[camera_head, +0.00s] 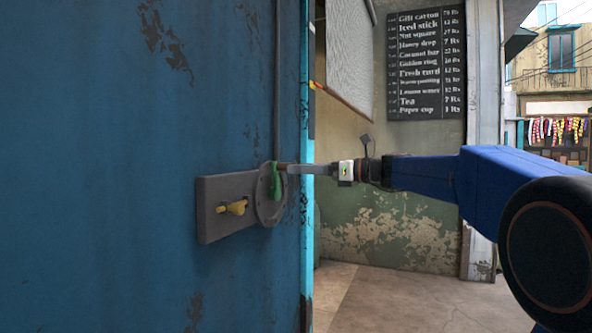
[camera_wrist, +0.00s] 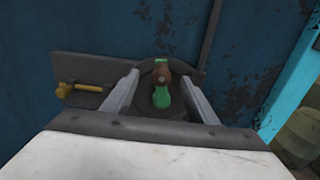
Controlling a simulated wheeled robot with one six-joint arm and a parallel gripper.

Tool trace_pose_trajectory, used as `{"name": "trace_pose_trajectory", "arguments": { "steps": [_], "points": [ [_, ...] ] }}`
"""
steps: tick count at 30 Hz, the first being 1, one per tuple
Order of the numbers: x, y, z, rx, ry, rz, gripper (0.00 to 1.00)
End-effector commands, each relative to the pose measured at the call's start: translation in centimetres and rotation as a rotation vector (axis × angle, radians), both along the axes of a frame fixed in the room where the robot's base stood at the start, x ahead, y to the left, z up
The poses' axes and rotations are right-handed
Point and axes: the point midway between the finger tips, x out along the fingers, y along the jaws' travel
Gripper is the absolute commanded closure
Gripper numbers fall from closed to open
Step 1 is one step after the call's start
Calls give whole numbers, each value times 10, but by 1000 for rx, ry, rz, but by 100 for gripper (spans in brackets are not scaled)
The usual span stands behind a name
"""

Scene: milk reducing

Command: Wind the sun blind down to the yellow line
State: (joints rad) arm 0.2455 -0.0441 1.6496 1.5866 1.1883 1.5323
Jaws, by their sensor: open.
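A grey round winding disc (camera_head: 264,205) with a green crank (camera_head: 275,182) is mounted on a grey plate (camera_head: 210,220) on the blue wall. In the wrist view the green crank (camera_wrist: 161,97) has a brown knob (camera_wrist: 159,77). My gripper (camera_head: 284,168) is at the crank; in the wrist view its open fingers (camera_wrist: 160,76) stand on either side of the knob. Contact with it cannot be told. A yellow lever (camera_head: 234,208) sits left of the disc. A pale hanging sheet (camera_head: 349,45) is partly seen beyond the wall edge; it may be the blind. A small yellow and red piece (camera_head: 316,86) shows at that edge.
The blue wall (camera_head: 120,150) fills the left, ending at a light blue edge (camera_head: 308,200). A thin pipe or rod (camera_head: 277,80) runs up from the disc. A black price board (camera_head: 426,62) hangs on the back wall. Bare floor (camera_head: 400,300) lies to the right.

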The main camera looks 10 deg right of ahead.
Motion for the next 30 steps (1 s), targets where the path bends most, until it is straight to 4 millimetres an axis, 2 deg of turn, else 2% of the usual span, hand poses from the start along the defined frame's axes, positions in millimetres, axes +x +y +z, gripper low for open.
{"name": "trace_pose_trajectory", "arguments": {
  "steps": [21, 30],
  "points": [
    [-40, -55, 0, 0, 0, -2, 47],
    [-43, -59, 0, 0, 0, 1, 47]
  ]
}}
